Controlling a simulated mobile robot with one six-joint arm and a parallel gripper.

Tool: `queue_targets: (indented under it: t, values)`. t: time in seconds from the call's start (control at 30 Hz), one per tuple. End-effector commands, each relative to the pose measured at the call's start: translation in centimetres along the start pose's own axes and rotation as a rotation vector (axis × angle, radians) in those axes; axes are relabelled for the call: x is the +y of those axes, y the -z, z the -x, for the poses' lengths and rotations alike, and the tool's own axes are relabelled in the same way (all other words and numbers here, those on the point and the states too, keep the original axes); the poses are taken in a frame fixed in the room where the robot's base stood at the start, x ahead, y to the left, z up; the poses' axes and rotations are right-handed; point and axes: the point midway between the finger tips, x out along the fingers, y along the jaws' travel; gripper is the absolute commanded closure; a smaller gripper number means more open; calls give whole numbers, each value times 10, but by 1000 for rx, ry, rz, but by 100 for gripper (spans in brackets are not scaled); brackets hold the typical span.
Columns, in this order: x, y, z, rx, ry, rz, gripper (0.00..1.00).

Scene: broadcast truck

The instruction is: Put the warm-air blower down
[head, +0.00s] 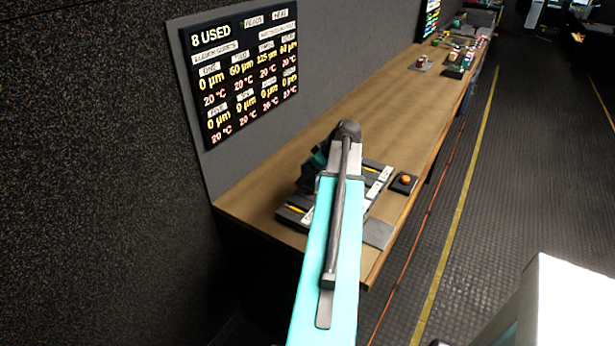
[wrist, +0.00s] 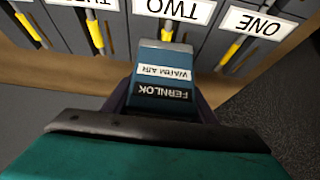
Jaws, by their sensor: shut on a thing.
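The warm-air blower (wrist: 163,80) is a teal block with a pale "WARM AIR" label and a dark "FERNLOK" label, both upside down in the wrist view. My gripper (wrist: 160,98) is shut on it, with dark fingers at its two sides. The blower's grey tip points toward the slot labelled TWO; I cannot tell whether it touches anything. In the head view my arm hides most of the gripper, and a dark teal part at its left cannot be told apart as blower or gripper.
Grey units labelled ONE (wrist: 262,30), TWO and more, with yellow strips, stand on the wooden bench (head: 262,190). Right of them are an orange button on a dark box (head: 404,182) and a grey pad (head: 379,234). A wall display (head: 243,75) reads "8 USED". Bare bench lies farther back.

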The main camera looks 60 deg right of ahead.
Motion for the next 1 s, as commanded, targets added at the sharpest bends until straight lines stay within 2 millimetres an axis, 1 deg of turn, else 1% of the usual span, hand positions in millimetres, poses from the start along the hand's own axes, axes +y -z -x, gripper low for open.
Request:
queue_targets:
  t: [0.23,0.57,0.8,0.83,0.9,0.93,1.0]
  values:
    - [0,-7,-11,1,0,0,83]
    - [0,-8,-13,1,0,1,83]
    - [0,-10,-17,1,0,1,83]
    - [0,-10,-17,0,0,0,45]
    - [0,-10,-17,0,0,0,33]
    - [0,-10,-17,0,0,0,30]
    - [0,-10,-17,0,0,0,30]
